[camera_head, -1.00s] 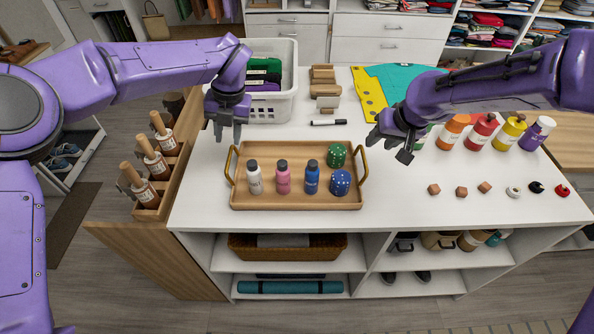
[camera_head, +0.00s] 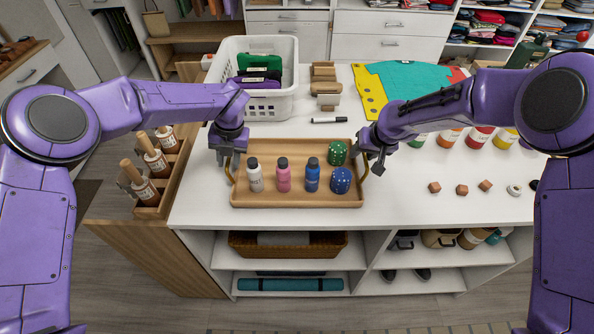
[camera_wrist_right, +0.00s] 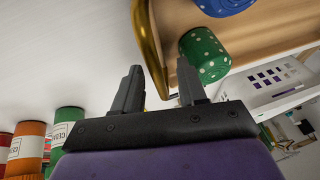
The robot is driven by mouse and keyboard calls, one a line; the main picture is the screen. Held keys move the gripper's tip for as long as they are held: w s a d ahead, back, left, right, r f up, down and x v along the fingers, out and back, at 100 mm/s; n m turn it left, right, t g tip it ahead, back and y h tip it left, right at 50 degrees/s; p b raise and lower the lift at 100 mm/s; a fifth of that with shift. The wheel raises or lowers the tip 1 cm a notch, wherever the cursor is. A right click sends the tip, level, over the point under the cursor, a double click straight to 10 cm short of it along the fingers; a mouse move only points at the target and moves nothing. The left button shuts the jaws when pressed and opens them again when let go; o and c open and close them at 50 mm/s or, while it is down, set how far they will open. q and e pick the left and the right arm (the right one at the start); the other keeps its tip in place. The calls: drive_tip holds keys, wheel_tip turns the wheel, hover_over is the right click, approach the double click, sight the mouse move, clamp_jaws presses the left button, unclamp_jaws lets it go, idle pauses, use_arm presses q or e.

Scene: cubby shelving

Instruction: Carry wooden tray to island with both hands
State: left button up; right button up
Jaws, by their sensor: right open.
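The wooden tray (camera_head: 297,201) lies flat on the white island top, with a brass handle at each end. My right gripper (camera_head: 372,168) is at the right handle (camera_head: 365,172). In the right wrist view my right gripper (camera_wrist_right: 158,75) is open, with the brass handle (camera_wrist_right: 150,45) just beyond the gap between its fingers.
Small wooden blocks (camera_head: 461,190) and paint bottles (camera_head: 450,137) are to the right. A wooden bottle rack (camera_head: 160,192) is at the left edge. Shelves lie below.

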use_arm(q)
drive_tip(key=shift+s+r, duration=0.1)
drive_tip(key=shift+s, duration=0.05)
clamp_jaws()
use_arm(e)
drive_tip(key=shift+s+r, duration=0.1)
clamp_jaws()
use_arm(q)
drive_tip(key=shift+r, duration=0.15)
use_arm(e)
drive_tip(key=shift+r, duration=0.15)
